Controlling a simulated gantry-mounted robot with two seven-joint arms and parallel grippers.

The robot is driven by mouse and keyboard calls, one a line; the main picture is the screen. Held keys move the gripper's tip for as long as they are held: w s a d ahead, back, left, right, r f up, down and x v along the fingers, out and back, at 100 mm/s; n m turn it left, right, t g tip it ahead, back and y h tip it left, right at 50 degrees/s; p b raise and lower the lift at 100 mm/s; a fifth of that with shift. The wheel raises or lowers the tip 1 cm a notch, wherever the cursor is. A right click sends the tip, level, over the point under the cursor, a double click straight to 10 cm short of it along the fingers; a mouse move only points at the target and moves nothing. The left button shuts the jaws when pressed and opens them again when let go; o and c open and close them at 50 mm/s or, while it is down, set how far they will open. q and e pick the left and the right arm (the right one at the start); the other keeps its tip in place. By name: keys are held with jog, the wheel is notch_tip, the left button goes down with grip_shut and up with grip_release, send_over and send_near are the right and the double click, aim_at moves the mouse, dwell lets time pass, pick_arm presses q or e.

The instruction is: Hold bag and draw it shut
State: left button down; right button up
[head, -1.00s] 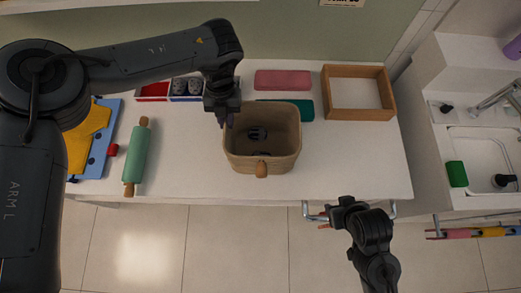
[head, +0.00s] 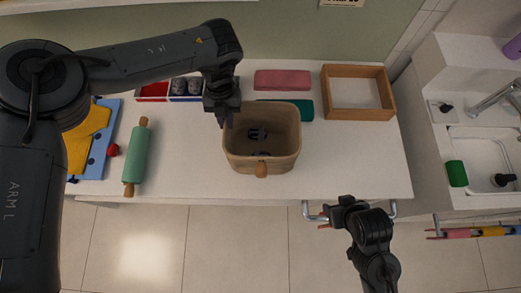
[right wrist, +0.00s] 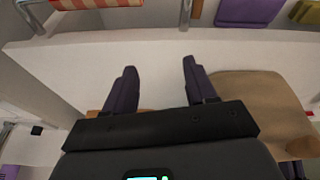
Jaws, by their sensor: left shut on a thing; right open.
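The bag (head: 262,165) is a tan, open-topped holder standing on the white counter in the head view. Small dark items lie inside it, and a brown wooden knob or toggle (head: 261,170) sits at its front. My left gripper (head: 226,118) is at the bag's back left rim and is shut on the rim there; the fingertips are partly hidden. My right gripper (head: 330,212) is in front of the counter's edge, to the right of the bag and apart from it. In the right wrist view its two fingers (right wrist: 157,92) are spread with nothing between them.
A green rolling pin (head: 135,157) and a blue board with yellow cloth (head: 95,135) lie at left. A red block (head: 283,80), a teal block (head: 300,110) and a wooden tray (head: 327,95) lie behind. The counter right of the bag is clear. A sink (head: 485,160) is at far right.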

jog(key=w+a+f+t+y, duration=0.2)
jog(key=w+a+t, duration=0.15)
jog(key=a, duration=0.55)
jog(key=m+t+h, duration=0.2)
jog(key=m+t, duration=0.2)
jog(key=t, duration=0.7)
send_near(262, 173)
jog(key=w, duration=0.7)
jog(key=w+f, duration=0.1)
jog(key=w, duration=0.2)
jog(key=shift+w+a, duration=0.1)
jog(key=shift+w, duration=0.15)
grip_shut()
